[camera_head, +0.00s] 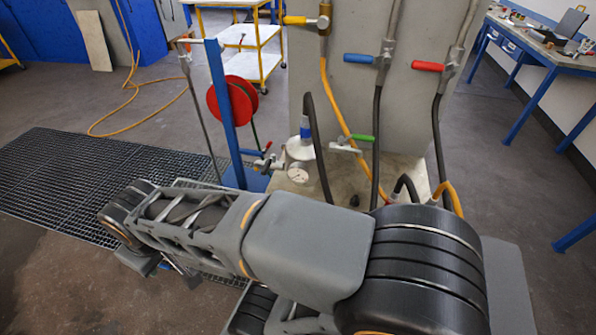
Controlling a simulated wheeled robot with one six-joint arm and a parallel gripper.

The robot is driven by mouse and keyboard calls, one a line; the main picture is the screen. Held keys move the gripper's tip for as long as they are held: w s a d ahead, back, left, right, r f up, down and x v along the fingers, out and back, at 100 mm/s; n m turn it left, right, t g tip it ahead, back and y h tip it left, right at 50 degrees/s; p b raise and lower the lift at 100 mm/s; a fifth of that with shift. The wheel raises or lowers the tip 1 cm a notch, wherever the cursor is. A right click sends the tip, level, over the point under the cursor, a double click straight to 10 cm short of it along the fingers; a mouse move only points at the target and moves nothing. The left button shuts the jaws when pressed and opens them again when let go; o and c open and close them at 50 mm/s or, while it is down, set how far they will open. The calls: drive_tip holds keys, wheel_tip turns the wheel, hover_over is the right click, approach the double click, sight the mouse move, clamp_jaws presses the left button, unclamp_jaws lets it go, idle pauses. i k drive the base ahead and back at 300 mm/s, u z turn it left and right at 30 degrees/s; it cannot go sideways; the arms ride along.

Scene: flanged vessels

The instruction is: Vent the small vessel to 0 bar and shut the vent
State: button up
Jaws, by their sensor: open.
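The small vessel (300,150) appears to be the pale, squat body with a blue collar on top, behind my arm, with its lower part hidden. A round dial (298,173) sits at its front; its reading is too small to tell. A green-handled valve (361,138) is on its right. A small red-handled valve (267,149) is on its left; I cannot tell which is the vent or how either is set. My gripper (172,268) shows only partly below my wrist at lower left, open and empty, well apart from the vessel.
Yellow (295,20), blue (358,58) and red (428,66) lever valves hang on pipes before a grey panel, with hoses below. A blue post (225,110) and red reel (233,101) stand left. Floor grating (80,180) is clear. A workbench (545,50) is far right.

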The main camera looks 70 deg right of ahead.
sight(363, 138)
drive_tip(key=z, duration=1.35)
drive_tip(key=k, duration=0.55)
drive_tip(key=z, duration=0.9)
drive_tip(key=i, duration=0.5)
drive_tip(key=z, duration=0.05)
